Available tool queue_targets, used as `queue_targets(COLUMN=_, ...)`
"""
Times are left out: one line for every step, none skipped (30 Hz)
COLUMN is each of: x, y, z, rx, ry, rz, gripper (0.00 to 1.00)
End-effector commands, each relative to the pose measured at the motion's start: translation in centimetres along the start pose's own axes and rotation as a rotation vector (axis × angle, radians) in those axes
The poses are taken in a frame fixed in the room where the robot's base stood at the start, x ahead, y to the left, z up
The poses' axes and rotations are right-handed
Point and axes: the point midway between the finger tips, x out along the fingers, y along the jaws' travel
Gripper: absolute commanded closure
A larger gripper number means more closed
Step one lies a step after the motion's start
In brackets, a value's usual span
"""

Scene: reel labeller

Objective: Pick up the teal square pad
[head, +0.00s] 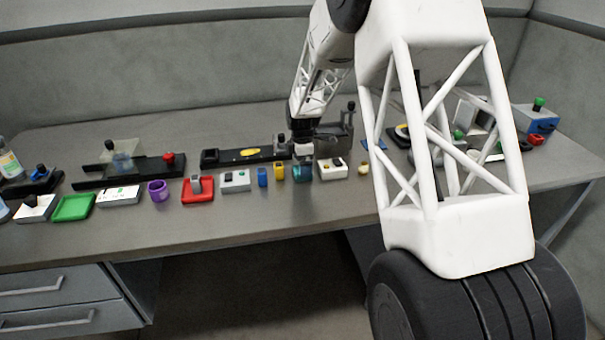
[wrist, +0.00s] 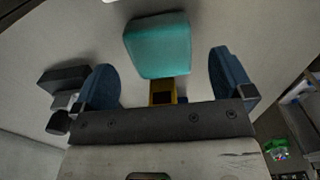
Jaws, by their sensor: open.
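The teal square pad (head: 303,173) sits on the table near the front edge, between a yellow block (head: 279,172) and a white box (head: 332,169). In the wrist view the teal pad (wrist: 158,45) shows beyond and between my two blue fingers, with clear gaps on both sides. My gripper (head: 303,153) is open and empty, pointing down just above the pad in the head view. In the wrist view my gripper (wrist: 162,62) has its fingers spread wider than the pad. A yellow part (wrist: 162,92) shows just below the pad, between the fingers.
A blue block (head: 262,177) and a white switch box (head: 235,181) stand to the left. A black bar with a yellow oval (head: 247,156) lies behind. A grey fixture (head: 338,138) stands close behind the gripper. The table front strip is bare.

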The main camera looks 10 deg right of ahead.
Motion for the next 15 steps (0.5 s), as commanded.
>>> queue_targets(x=0.7, y=-0.1, z=0.0, rx=0.0, ry=0.0, rz=-0.002, gripper=0.01)
queue_targets(x=1.1, y=-0.1, z=0.1, rx=0.0, ry=0.0, rz=-0.002, gripper=0.01)
queue_targets(x=1.5, y=-0.1, z=0.1, rx=0.0, ry=0.0, rz=-0.002, gripper=0.01)
queue_targets(x=1.8, y=-0.1, z=0.1, rx=0.0, ry=0.0, rz=-0.002, gripper=0.01)
queue_targets(x=2.1, y=-0.1, z=0.1, rx=0.0, ry=0.0, rz=-0.002, gripper=0.01)
queue_targets(x=2.5, y=-0.1, z=0.1, rx=0.0, ry=0.0, rz=-0.001, gripper=0.01)
queue_targets(x=2.7, y=-0.1, z=0.1, rx=0.0, ry=0.0, rz=0.0, gripper=0.01)
queue_targets(x=2.9, y=-0.1, z=0.1, rx=0.0, ry=0.0, rz=0.0, gripper=0.01)
queue_targets(x=3.1, y=-0.1, z=0.1, rx=0.0, ry=0.0, rz=0.0, gripper=0.01)
queue_targets(x=3.2, y=-0.1, z=0.1, rx=0.0, ry=0.0, rz=0.0, gripper=0.01)
queue_targets(x=3.2, y=-0.1, z=0.1, rx=0.0, ry=0.0, rz=0.0, gripper=0.01)
queue_targets(x=3.3, y=-0.1, z=0.1, rx=0.0, ry=0.0, rz=0.0, gripper=0.01)
queue_targets(x=3.3, y=-0.1, z=0.1, rx=0.0, ry=0.0, rz=0.0, gripper=0.01)
queue_targets(x=3.3, y=-0.1, z=0.1, rx=0.0, ry=0.0, rz=0.0, gripper=0.01)
queue_targets(x=3.3, y=-0.1, z=0.1, rx=0.0, ry=0.0, rz=0.0, gripper=0.01)
